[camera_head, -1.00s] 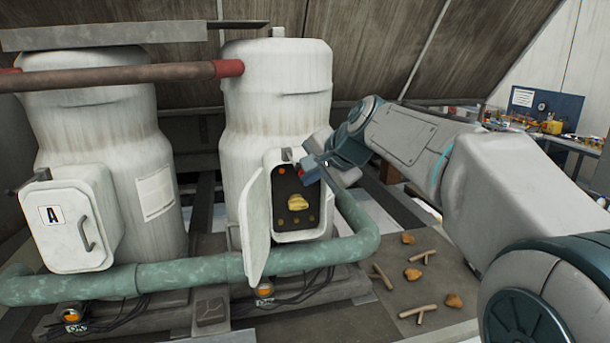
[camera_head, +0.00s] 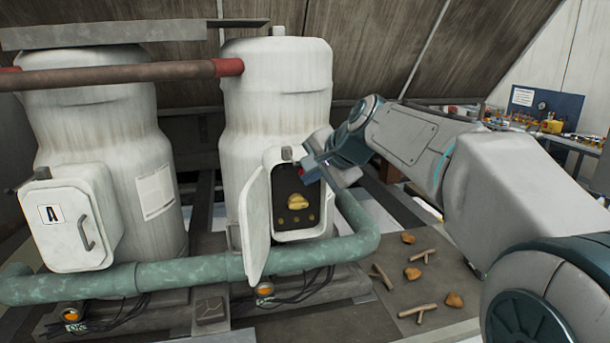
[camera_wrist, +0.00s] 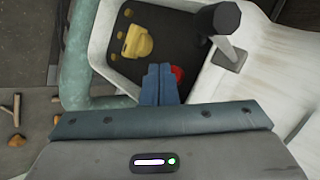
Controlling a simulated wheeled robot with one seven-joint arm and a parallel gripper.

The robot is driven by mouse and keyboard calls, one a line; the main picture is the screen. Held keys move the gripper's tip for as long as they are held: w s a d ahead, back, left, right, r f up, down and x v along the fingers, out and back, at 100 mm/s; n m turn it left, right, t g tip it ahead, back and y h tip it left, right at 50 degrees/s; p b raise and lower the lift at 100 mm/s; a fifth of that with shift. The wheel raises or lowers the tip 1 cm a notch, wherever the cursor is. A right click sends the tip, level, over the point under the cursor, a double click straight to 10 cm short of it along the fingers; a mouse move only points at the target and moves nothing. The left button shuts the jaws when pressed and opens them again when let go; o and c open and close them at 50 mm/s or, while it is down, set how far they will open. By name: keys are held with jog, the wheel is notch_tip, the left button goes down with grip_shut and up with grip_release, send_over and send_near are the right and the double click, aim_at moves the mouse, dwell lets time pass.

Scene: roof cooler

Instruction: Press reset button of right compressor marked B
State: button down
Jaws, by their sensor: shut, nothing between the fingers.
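The right compressor (camera_head: 275,90) is a white tank with its control box door (camera_head: 257,228) swung open to the left; no B mark shows. Inside, the dark panel (camera_head: 284,186) carries a yellow knob (camera_head: 298,201) and several small dull round parts below it. My gripper (camera_head: 306,174) is at the panel's upper right edge. In the wrist view its blue fingers (camera_wrist: 158,70) are shut and empty, pointing at the panel. A red button (camera_wrist: 177,75) lies right beside the fingertips, partly hidden by them; I cannot tell whether they touch. The yellow knob (camera_wrist: 136,42) is ahead.
The left compressor (camera_head: 95,120) has a closed box door marked A (camera_head: 70,218). A green pipe (camera_head: 190,274) runs in front and curves up right of the open box. A dark latch handle (camera_wrist: 218,20) stands near the fingers. Sticks and stones lie on the floor at right.

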jog(key=s, duration=0.2)
jog(key=s+d+b, duration=0.1)
jog(key=s+b, duration=0.1)
jog(key=s, duration=0.1)
jog(key=shift+s+d, duration=0.35)
dwell(0.5)
jog(key=s+d+f+n+g+h, duration=0.2)
jog(key=s+d+f, duration=0.5)
jog(key=s+f, duration=0.4)
jog(key=s+d+f+n+g+h, duration=0.2)
jog(key=s+d+f+n+h, duration=0.2)
jog(key=s+f, duration=0.8)
jog(key=d+f+n, duration=0.1)
jog(key=d+n, duration=0.1)
jog(key=d, duration=0.1)
jog(key=shift+s+d+f+g, duration=0.15)
jog(key=shift+f+g, duration=0.05)
jog(key=shift+g, duration=0.1)
